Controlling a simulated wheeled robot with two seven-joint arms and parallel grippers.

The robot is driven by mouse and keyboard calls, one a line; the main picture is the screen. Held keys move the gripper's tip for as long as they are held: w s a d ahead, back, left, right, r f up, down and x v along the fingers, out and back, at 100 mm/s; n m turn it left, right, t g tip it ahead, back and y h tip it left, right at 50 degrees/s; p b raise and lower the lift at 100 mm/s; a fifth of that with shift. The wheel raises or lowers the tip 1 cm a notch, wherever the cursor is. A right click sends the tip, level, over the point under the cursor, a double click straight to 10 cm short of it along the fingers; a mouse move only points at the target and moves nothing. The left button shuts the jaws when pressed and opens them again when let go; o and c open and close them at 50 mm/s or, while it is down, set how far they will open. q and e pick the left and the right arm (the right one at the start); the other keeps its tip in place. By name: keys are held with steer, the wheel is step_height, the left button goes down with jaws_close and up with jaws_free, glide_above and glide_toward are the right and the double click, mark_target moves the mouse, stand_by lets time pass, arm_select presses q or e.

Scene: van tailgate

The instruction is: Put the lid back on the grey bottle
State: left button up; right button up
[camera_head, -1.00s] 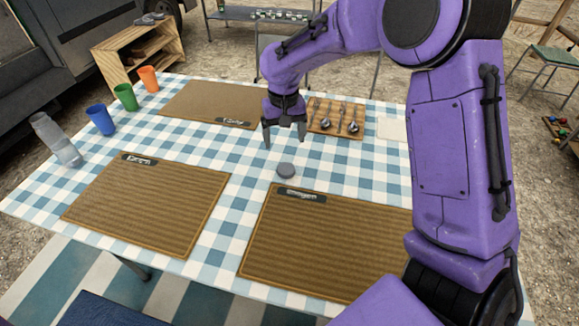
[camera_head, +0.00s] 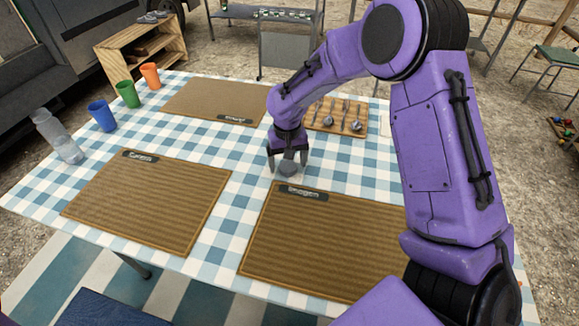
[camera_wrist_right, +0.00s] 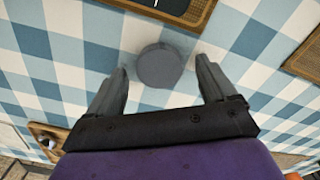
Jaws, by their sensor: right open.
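The grey bottle (camera_head: 58,138) stands at the left edge of the checked table, translucent and without a lid on its top. The round grey lid (camera_head: 289,167) lies on the cloth near the middle of the table, just behind a brown placemat. My right gripper (camera_head: 288,170) is open above the lid, pointing down, with a finger on either side of it. In the right wrist view the lid (camera_wrist_right: 160,66) sits between and slightly beyond the open fingertips (camera_wrist_right: 161,76), apart from both. My left gripper is not in view.
Brown placemats lie at the front left (camera_head: 150,200), front right (camera_head: 320,245) and back (camera_head: 213,102). Blue (camera_head: 101,116), green (camera_head: 128,94) and orange (camera_head: 151,76) cups line the left edge. A cutlery board (camera_head: 337,117) lies behind my right gripper.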

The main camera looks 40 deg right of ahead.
steer(key=shift+f, duration=0.3)
steer(key=c, duration=1.1)
